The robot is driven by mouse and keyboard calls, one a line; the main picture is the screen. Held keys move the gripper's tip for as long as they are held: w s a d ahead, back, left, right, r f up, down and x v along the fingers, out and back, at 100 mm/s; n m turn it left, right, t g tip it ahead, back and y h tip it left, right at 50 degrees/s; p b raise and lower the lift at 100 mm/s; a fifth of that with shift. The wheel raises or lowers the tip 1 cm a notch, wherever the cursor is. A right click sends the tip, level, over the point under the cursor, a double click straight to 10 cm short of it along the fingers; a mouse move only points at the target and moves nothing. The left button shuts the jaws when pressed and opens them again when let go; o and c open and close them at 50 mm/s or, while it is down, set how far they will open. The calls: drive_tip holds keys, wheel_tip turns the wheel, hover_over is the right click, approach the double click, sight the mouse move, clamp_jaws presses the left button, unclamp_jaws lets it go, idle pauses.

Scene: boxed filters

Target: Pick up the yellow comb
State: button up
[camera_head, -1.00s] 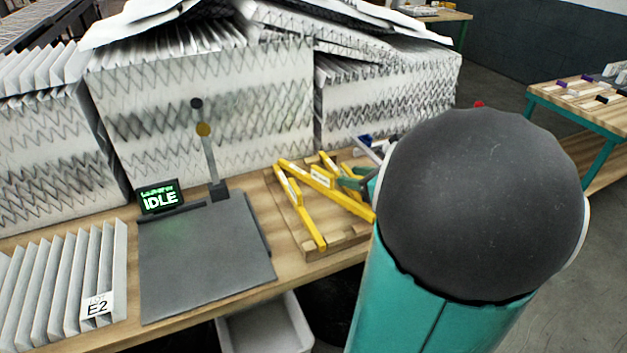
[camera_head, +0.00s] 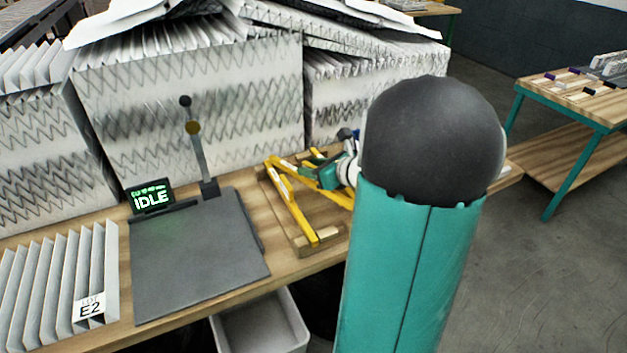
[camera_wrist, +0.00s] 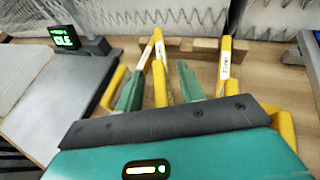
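Yellow labelled bars (camera_head: 291,205) lie in a wooden tray on the bench. I take them as the yellow comb, but cannot tell whether they are one piece or several. In the wrist view, one yellow bar (camera_wrist: 160,82) lies between my gripper's two green fingers, and another labelled bar (camera_wrist: 225,66) stands to their right. My gripper (camera_wrist: 160,88) is open, its fingers apart. I cannot tell whether they touch the middle bar. In the head view my gripper (camera_head: 322,174) is over the tray, and my arm hides the tray's right part.
A wooden tray (camera_head: 305,243) holds the bars. To its left are a dark grey plate (camera_head: 200,255) with an upright post and a screen (camera_head: 150,197) reading IDLE. Pleated filters stand behind, and filter E2 (camera_head: 60,285) is at left. A grey bin (camera_head: 262,330) is below the bench edge.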

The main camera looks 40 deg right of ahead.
sight(313, 166)
clamp_jaws()
drive_tip(key=shift+r, duration=0.5)
wheel_tip(313, 166, up, 2)
drive_tip(key=shift+r, duration=0.15)
drive_tip(key=s+a+r, duration=0.8)
drive_tip(key=s+r, duration=0.1)
drive_tip(key=s, duration=0.2)
drive_tip(key=shift+s+r, duration=0.15)
drive_tip(key=shift+r, duration=0.2)
